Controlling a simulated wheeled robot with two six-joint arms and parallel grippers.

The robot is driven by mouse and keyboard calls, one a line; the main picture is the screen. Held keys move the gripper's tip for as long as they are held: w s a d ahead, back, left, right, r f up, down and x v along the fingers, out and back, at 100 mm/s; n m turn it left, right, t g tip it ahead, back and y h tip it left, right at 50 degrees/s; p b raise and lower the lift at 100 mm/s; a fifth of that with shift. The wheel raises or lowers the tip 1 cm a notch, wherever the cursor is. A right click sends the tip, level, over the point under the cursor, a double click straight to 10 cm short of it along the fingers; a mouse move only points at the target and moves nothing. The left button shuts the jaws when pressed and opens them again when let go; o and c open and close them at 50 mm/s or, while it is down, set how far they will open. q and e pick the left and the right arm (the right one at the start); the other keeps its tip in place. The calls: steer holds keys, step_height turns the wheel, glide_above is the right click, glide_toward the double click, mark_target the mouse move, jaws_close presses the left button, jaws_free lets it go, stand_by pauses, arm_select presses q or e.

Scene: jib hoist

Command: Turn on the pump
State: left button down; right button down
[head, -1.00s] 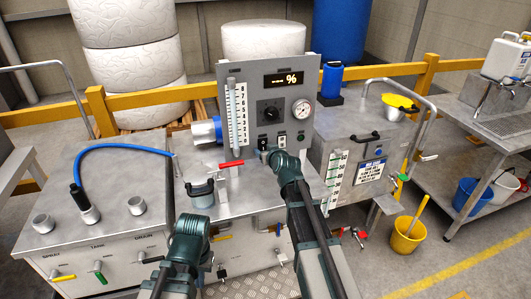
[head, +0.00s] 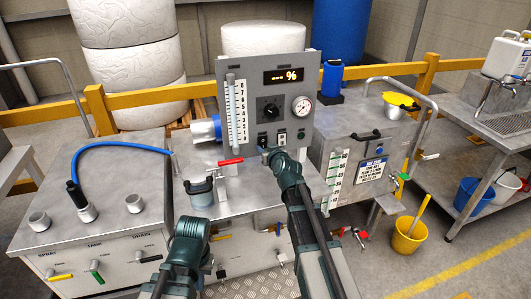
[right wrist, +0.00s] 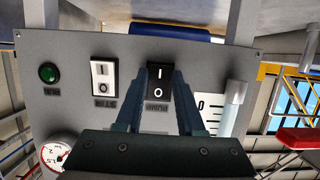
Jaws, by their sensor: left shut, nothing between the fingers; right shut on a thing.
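The pump switch (right wrist: 158,82) is a black rocker marked I and O on the grey control panel (head: 245,75). In the right wrist view its label reads upside down. My right gripper (right wrist: 159,74) is at the panel, with one finger on each side of this rocker, shut on it. Which side of the rocker is pressed in I cannot tell. In the head view my right gripper (head: 268,151) reaches the panel's lower edge and partly covers the switch area. My left gripper (head: 190,232) is shut and empty, low in front of the bench, away from the panel.
Beside the pump switch are a white stir rocker (right wrist: 103,75) and a green lamp (right wrist: 49,73). The panel also carries a dial knob (head: 269,109), a gauge (head: 302,106) and a lit display (head: 284,76). A red-handled valve (head: 230,161) stands just left of my right gripper.

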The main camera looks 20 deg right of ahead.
arm_select(q)
steer(key=shift+f+b, duration=1.5)
steer(key=shift+f, duration=0.7)
arm_select(e)
steer(key=shift+f+t, duration=0.3)
steer(key=shift+t, duration=0.7)
steer(key=c, duration=0.5)
jaws_free()
